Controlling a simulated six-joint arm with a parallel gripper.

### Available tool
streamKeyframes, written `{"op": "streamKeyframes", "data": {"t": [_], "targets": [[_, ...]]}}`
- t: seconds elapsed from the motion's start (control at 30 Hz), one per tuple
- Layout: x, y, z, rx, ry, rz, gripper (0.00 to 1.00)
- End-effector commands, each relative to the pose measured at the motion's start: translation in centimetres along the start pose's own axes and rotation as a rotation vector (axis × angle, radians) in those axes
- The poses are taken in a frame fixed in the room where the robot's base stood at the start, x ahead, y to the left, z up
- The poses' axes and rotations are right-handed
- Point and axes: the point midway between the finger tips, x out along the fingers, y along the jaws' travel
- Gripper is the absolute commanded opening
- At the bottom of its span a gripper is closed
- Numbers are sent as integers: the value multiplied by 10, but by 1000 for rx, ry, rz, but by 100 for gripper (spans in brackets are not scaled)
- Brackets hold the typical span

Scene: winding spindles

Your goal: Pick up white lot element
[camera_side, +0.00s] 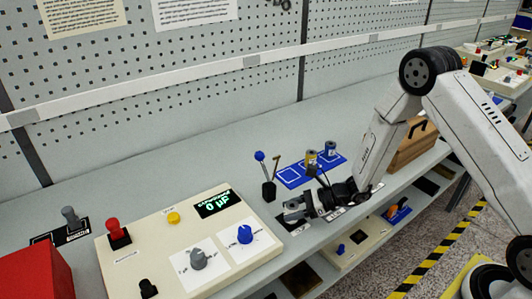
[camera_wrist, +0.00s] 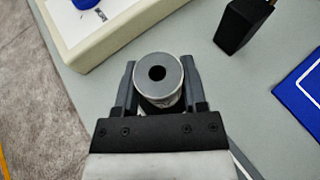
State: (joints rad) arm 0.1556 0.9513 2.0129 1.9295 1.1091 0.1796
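A pale grey-white cylinder with a dark centre hole (camera_wrist: 172,69), likely the white lot element, stands between the two fingers of my gripper (camera_wrist: 158,85) in the wrist view. The fingers lie on either side of it. Whether they press on it or a small gap remains cannot be told. In the side view my gripper (camera_side: 297,207) is low over the bench's front edge, above a dark plate. The cylinder is hard to make out there.
A blue mat (camera_side: 291,175) bears small spools. A cream control panel (camera_side: 150,262) is to the left, a wooden box (camera_side: 411,150) to the right. The bench behind is clear.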

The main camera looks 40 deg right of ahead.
Motion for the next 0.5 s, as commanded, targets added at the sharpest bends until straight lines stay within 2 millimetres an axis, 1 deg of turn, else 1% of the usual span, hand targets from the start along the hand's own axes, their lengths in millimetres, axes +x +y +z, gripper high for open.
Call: {"op": "streamKeyframes", "data": {"t": [0.03, 0.07, 0.1, 0.13, 0.5], "targets": [[0, 0, 0, 0, 0, 0, 32], [0, 0, 0, 0, 0, 0, 23], [0, 0, 0, 0, 0, 0, 10], [0, 0, 0, 0, 0, 0, 1], [-1, 0, 2, 0, 0, 0, 0]]}}
